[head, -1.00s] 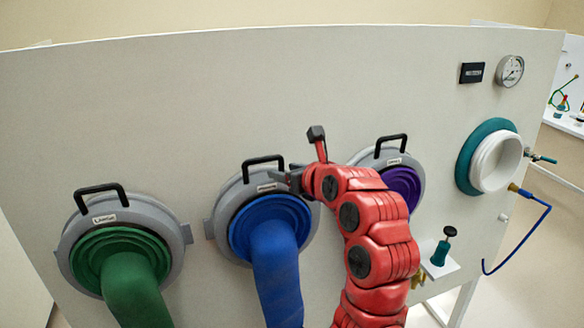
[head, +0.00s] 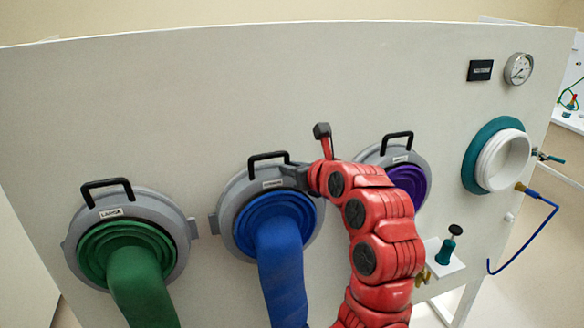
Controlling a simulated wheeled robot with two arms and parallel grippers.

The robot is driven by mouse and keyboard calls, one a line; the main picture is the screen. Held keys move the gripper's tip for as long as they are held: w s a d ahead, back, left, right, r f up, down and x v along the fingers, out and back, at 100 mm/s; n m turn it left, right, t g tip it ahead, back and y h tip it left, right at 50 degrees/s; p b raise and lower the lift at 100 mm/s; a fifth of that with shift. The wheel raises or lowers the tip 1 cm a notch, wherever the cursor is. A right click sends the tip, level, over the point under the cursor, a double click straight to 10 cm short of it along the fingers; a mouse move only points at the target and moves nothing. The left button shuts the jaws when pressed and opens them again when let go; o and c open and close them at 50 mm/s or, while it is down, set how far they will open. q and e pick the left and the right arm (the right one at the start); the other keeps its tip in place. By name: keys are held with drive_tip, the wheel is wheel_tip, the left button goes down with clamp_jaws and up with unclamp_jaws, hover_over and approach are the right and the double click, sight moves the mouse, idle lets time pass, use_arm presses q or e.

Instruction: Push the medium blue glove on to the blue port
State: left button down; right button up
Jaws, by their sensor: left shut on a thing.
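The medium blue glove (head: 278,262) hangs from the middle port, its ribbed blue cuff spread inside a grey ring (head: 229,209) with a black handle and a small label. My left gripper (head: 289,176) is at the upper right of that ring, just below the handle's right foot. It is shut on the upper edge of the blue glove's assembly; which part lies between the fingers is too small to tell. The blue port itself is hidden behind the glove and ring. My right gripper is not in view.
A green glove (head: 138,285) on its ring is at left. A purple glove (head: 412,184) at right is partly hidden by my red arm. Further right are a white round port (head: 506,160), a gauge (head: 518,68), a small shelf (head: 441,262) and a blue hose (head: 534,231).

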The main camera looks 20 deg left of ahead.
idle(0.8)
use_arm(q)
drive_tip(key=c, duration=1.4)
unclamp_jaws()
clamp_jaws()
drive_tip(key=shift+r, duration=0.2)
idle(1.5)
drive_tip(key=shift+d+b, duration=0.1)
drive_tip(key=shift+b, duration=0.35)
